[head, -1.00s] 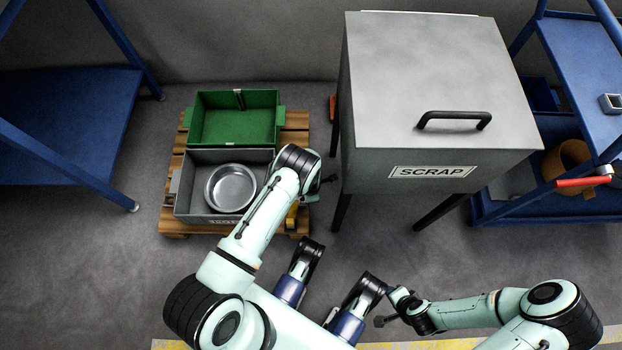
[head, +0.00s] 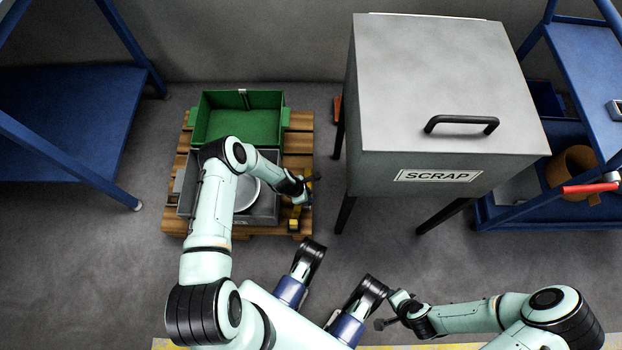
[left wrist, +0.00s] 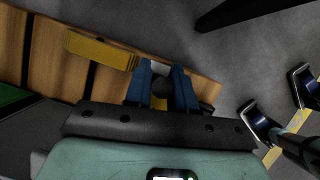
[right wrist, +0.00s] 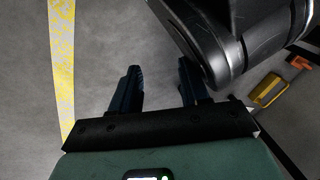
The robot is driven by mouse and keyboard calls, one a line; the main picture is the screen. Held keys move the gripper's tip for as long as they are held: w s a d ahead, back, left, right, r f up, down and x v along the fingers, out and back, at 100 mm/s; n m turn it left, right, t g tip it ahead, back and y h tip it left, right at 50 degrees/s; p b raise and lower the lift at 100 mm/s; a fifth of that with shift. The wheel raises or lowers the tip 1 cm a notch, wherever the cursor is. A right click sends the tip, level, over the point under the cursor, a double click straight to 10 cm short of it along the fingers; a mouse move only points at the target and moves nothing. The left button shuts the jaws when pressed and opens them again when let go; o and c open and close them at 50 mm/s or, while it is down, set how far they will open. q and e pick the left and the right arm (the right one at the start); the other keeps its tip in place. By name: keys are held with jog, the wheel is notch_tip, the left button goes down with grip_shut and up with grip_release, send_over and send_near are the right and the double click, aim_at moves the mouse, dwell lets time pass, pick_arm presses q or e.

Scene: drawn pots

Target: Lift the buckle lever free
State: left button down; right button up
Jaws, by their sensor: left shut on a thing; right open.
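My left gripper (head: 306,190) is over the right edge of the wooden pallet (head: 300,142), beside the grey box. A yellow part (left wrist: 100,50) lies along the pallet boards there. In the head view a yellow piece (head: 294,224) shows just below the gripper. My right gripper (right wrist: 160,88) is open and empty over the floor.
A green box (head: 238,120) and a grey box (head: 184,208) holding a round metal pan (head: 246,196) stand on the pallet. The grey SCRAP bin (head: 450,95) stands close to the right. Blue racks (head: 70,115) flank the scene. Floor in front is clear.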

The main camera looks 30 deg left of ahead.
pick_arm(q)
jog(key=shift+s, duration=0.25)
pick_arm(e)
jog(key=shift+s, duration=0.1)
pick_arm(q)
jog(key=c, duration=1)
grip_release()
jog(key=shift+a, duration=0.1)
jog(key=shift+c, duration=0.2)
jog(key=shift+w+r, duration=0.1)
pick_arm(e)
jog(key=w+r+t+p, duration=0.2)
jog(key=w+r+p, duration=0.1)
jog(key=w+r, duration=0.15)
pick_arm(q)
jog(key=p+v, duration=0.1)
jog(key=v, duration=1.2)
jog(key=shift+p, duration=0.4)
pick_arm(e)
jog(key=s+a, duration=0.1)
jog(key=s+a+r+g, duration=0.1)
jog(key=s, duration=0.1)
jog(key=s+r+g, duration=0.1)
jog(key=shift+s+a+r+n+y, duration=0.15)
jog(key=shift+s+a+n+y, duration=0.15)
jog(key=shift+s+a, duration=0.1)
